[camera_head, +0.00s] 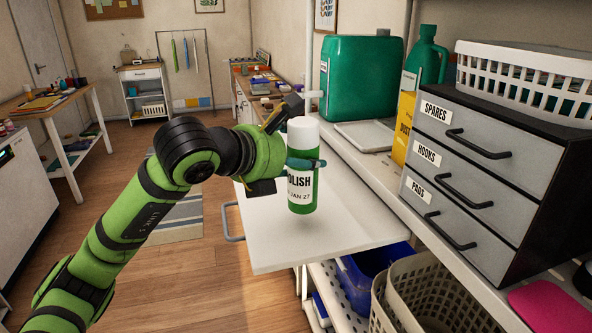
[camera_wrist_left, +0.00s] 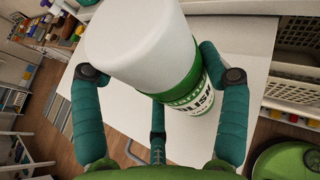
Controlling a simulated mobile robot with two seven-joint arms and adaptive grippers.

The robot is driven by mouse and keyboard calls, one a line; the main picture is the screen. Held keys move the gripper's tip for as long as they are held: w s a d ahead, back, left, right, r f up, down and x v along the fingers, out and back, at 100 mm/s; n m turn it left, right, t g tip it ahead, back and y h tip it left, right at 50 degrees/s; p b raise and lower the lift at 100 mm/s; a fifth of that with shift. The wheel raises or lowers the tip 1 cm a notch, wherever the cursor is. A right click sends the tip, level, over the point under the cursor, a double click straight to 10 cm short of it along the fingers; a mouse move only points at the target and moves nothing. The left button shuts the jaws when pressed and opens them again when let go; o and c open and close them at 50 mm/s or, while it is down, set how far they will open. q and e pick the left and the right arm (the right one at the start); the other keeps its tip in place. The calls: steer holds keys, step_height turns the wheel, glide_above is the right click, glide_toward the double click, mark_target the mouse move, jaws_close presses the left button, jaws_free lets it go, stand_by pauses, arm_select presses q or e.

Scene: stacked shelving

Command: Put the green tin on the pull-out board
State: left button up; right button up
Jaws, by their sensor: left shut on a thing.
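The green tin (camera_head: 302,192) is an upright cylinder with a white cap and a white label reading POLISH, partly covered, with JAN 27 below. My left gripper (camera_head: 305,163) is shut on the tin just below its cap. In the left wrist view the gripper's teal fingers (camera_wrist_left: 160,85) surround the tin (camera_wrist_left: 189,86), whose white cap faces the camera. The white pull-out board (camera_head: 350,228) sticks out from the shelving under the tin. I cannot tell whether the tin's base touches it. My right gripper is not in view.
The board's visible surface is bare; a grey handle (camera_head: 229,222) is at its left edge. A green canister (camera_head: 360,78) and a grey drawer unit (camera_head: 470,165) stand on the shelf to the right. A blue bin (camera_head: 368,268) and beige baskets (camera_head: 435,292) sit below.

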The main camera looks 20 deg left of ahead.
mark_target(289, 176)
arm_select(q)
step_height(289, 176, down, 3)
steer(key=shift+f+p, duration=0.15)
steer(key=shift+p, duration=0.35)
steer(key=shift+f, duration=0.35)
steer(key=o, duration=1.4)
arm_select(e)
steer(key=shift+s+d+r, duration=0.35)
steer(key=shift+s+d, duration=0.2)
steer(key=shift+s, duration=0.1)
